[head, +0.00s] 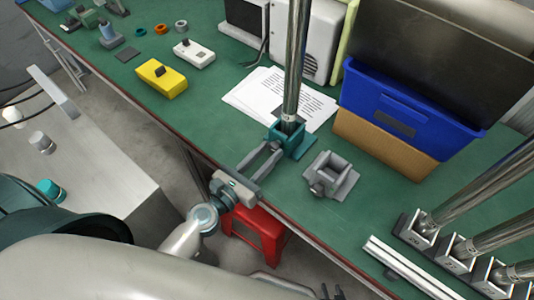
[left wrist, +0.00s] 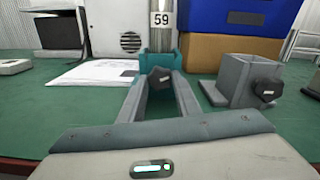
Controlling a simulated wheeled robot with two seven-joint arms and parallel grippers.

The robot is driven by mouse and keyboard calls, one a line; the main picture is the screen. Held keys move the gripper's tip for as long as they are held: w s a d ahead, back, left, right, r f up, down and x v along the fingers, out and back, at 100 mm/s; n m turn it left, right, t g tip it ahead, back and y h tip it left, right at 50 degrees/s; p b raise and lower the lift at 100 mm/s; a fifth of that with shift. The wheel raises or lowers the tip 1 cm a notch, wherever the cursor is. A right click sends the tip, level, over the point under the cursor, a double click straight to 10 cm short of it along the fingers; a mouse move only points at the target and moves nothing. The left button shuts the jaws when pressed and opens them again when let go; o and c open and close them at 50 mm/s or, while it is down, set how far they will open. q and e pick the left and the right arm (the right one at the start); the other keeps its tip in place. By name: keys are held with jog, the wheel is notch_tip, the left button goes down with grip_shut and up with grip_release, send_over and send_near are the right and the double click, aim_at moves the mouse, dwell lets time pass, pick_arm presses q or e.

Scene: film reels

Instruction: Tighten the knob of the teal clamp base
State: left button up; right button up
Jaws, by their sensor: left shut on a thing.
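The teal clamp base (head: 297,143) stands on the green bench and holds an upright metal post (head: 293,65). The post carries a label 59 in the left wrist view (left wrist: 162,19). Its dark knob (left wrist: 159,79) faces my left wrist camera. My left gripper (head: 273,149) reaches in over the bench's front edge, its two grey fingers (left wrist: 160,92) shut on the knob from both sides. The fingers hide the knob in the head view.
An empty grey clamp base (head: 331,178) with a dark knob stands close to the right. Papers (head: 262,98) lie behind left, a blue bin (head: 400,115) behind right. Numbered posts in a rack (head: 445,250) stand at the right. A red stool (head: 255,232) is below the bench edge.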

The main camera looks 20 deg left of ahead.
pick_arm(q)
jog(key=shift+f+m, duration=0.15)
jog(key=shift+m, duration=0.35)
jog(key=o, duration=1.1)
jog(key=shift+c, duration=0.2)
jog(key=shift+s, duration=0.1)
